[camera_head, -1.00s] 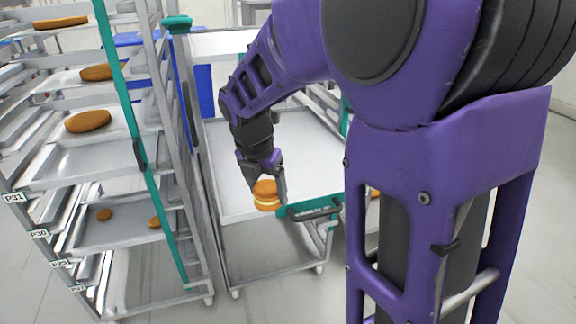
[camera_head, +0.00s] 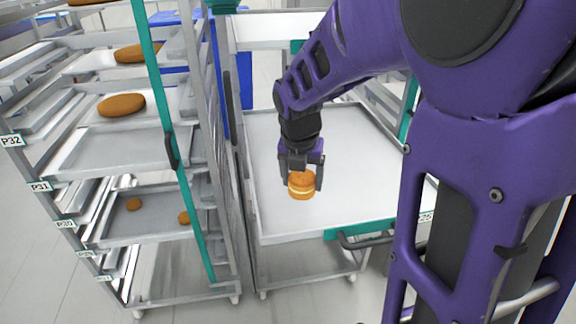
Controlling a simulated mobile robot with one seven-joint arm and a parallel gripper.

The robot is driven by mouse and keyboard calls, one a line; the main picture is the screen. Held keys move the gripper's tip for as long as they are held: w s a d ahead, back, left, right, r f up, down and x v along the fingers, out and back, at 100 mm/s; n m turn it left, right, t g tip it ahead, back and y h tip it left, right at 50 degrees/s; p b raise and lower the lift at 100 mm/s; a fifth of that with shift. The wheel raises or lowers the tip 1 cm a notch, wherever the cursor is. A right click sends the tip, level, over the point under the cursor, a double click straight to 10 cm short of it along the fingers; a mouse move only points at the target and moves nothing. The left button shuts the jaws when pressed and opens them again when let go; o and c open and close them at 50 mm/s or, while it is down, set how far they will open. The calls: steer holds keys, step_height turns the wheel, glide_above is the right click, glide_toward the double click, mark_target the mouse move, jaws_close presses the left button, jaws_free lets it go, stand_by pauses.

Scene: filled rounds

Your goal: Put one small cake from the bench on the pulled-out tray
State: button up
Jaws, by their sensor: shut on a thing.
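My gripper (camera_head: 301,181) is shut on a small cake (camera_head: 301,188), round and orange-brown with a pale cream layer in the middle. In the picture the cake appears over the large pale pulled-out tray (camera_head: 345,208) of the middle rack. I cannot tell whether the cake's underside touches the tray or hangs above it. The fingers stand on either side of the cake and hide part of it. No other cake shows on this tray. The bench is not clearly in view.
A rack (camera_head: 172,150) on the left holds trays with large brown loaves (camera_head: 122,105) and small brown rounds (camera_head: 134,204). Its teal upright stands left of the pulled-out tray. A dark handle (camera_head: 365,241) sticks out at the tray's front. Most of the tray surface is bare.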

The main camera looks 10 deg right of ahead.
mark_target(301, 179)
step_height(301, 179, down, 5)
steer(key=shift+f+b, duration=0.1)
steer(key=shift+b, duration=0.45)
steer(key=shift+f, duration=0.15)
steer(key=o, duration=0.8)
steer(key=shift+c, duration=0.2)
steer(key=p+v, duration=0.8)
steer(key=v, duration=0.1)
steer(key=shift+w+r, duration=0.1)
steer(key=shift+r, duration=0.25)
steer(key=shift+v, duration=1.35)
steer(key=shift+a, duration=0.1)
